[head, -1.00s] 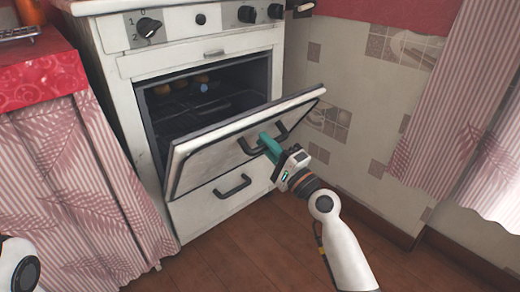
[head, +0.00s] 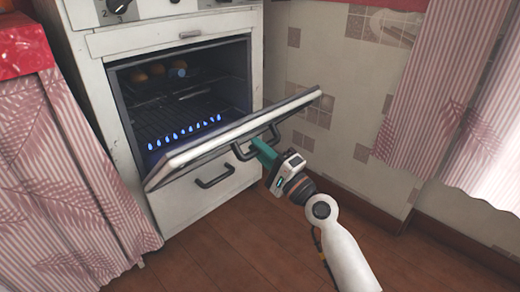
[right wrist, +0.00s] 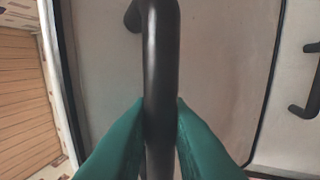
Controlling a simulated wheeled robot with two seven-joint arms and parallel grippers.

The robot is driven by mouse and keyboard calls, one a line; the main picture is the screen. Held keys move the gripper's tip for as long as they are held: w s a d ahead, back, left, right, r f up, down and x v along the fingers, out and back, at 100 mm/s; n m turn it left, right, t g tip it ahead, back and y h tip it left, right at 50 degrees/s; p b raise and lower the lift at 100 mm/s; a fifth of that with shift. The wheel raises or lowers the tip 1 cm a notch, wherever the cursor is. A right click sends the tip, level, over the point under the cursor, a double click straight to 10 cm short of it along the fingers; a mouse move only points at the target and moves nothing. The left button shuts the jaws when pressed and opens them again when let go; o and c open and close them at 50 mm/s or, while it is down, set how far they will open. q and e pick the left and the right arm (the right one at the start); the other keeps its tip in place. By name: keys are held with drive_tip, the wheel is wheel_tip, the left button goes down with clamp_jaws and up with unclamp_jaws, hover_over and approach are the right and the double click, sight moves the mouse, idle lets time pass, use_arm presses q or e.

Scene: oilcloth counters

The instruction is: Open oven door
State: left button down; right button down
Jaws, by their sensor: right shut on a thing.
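The white oven (head: 165,48) stands at the left of centre in the head view. Its door (head: 215,146) is hinged at the bottom and tilted well open, with the dark cavity (head: 180,105) showing behind it. My right gripper (head: 258,146) is shut on the black door handle (head: 243,151). In the right wrist view, the green fingertips (right wrist: 160,118) sit on both sides of the handle bar (right wrist: 161,60). My left gripper is not in view.
Blue flames (head: 185,133) burn inside the oven below a rack, with several round brown items (head: 158,70) higher up. A lower drawer handle (head: 215,178) is under the door. A striped curtain (head: 70,180) hangs at the left. Wooden floor (head: 240,250) in front is clear.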

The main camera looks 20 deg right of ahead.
drive_tip(key=shift+f, duration=0.1)
drive_tip(key=c, duration=1.4)
unclamp_jaws()
